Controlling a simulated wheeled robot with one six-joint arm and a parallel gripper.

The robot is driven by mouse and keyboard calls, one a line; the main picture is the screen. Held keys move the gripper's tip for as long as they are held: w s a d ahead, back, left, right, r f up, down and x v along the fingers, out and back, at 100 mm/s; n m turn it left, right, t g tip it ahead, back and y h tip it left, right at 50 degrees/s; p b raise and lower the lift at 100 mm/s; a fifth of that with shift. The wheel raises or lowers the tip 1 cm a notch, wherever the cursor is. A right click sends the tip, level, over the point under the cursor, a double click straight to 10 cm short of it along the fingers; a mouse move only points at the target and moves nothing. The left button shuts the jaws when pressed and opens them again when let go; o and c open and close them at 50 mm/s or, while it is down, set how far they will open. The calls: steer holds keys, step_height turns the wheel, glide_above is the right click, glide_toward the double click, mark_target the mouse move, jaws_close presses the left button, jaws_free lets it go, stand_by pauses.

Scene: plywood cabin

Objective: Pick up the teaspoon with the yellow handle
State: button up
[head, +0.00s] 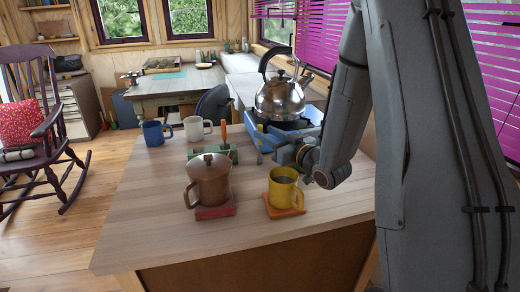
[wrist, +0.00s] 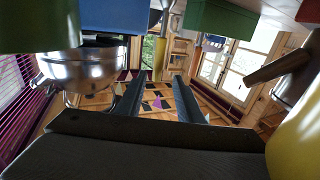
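The teaspoon's yellow handle (head: 259,131) stands upright near the table's middle, left of my gripper (head: 280,156) in the head view. In the wrist view, which looks upside down, the yellow handle (wrist: 159,60) shows in line with the gap between my two fingers (wrist: 160,78). The fingers are apart with nothing between them that I can see gripped. The spoon's lower end is not clear in either view. How far the handle lies from the fingertips is hard to tell.
A green holder (head: 205,156) with an orange handle (head: 223,132) stands left. A yellow mug (head: 284,190) and brown pot (head: 209,180) stand in front on coasters. A kettle (head: 280,100) sits on a blue stove (head: 257,138) behind. Blue (head: 153,133) and white (head: 194,128) mugs stand back left.

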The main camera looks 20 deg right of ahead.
mark_target(260, 144)
steer(key=x, duration=0.1)
steer(key=p+x, duration=0.1)
steer(key=x, duration=0.1)
steer(key=p+x, duration=0.1)
steer(key=x, duration=0.1)
steer(key=shift+d+f, duration=0.25)
steer(key=shift+f, duration=0.05)
jaws_close()
